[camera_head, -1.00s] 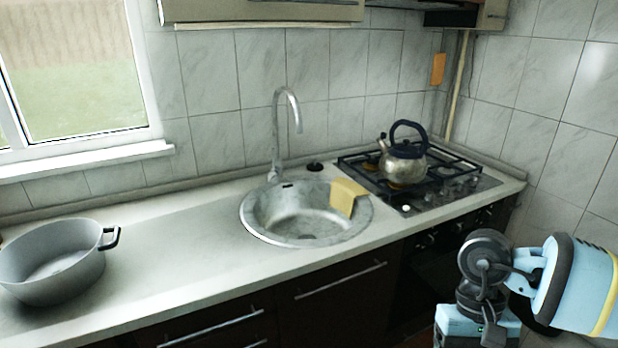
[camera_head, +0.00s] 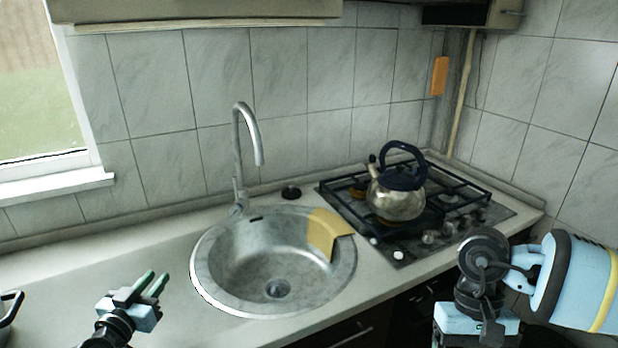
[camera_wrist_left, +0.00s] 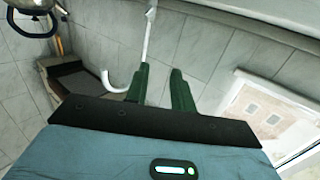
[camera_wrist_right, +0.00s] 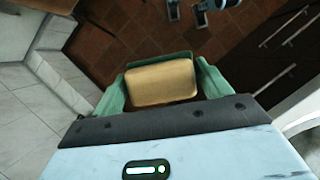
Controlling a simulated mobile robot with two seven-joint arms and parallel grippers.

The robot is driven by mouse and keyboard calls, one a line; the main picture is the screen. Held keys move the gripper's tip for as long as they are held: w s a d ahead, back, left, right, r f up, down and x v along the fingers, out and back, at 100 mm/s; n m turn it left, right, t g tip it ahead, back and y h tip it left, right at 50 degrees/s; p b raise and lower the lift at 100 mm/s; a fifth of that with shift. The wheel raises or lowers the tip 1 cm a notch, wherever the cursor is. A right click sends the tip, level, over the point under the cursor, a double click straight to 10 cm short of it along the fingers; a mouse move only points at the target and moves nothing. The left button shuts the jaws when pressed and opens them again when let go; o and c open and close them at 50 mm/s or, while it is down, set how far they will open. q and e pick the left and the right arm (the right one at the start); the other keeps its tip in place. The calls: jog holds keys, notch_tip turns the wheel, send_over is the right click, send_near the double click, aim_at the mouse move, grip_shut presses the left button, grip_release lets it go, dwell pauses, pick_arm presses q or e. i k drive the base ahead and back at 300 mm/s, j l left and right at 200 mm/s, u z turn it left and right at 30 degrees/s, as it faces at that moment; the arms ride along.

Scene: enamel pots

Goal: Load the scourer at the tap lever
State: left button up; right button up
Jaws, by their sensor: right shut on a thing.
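The tan, block-shaped scourer (camera_wrist_right: 162,82) is between the green fingers of my right gripper (camera_wrist_right: 160,88), which is shut on it. It is held above a brown tiled floor. My right gripper is out of the head view, though the right arm shows there. My left gripper (camera_head: 155,283) is open and empty above the counter, left of the sink (camera_head: 205,290). Its two green fingers stand apart in the left wrist view (camera_wrist_left: 160,88). The tall metal tap (camera_head: 240,160) stands behind the sink. Its lever is small near the base and hard to make out.
A yellow cloth (camera_head: 327,232) hangs over the sink's right rim. A kettle (camera_head: 398,198) stands on the gas hob (camera_head: 460,225) at the right. A black plug (camera_head: 291,192) lies behind the sink. Part of a pot handle (camera_head: 12,305) shows at the left edge. The counter between is clear.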

aim_at(237, 200)
jog(key=i+l, duration=0.15)
jog(key=i, duration=0.3)
jog(key=i+l, duration=0.2)
jog(key=i, duration=0.25)
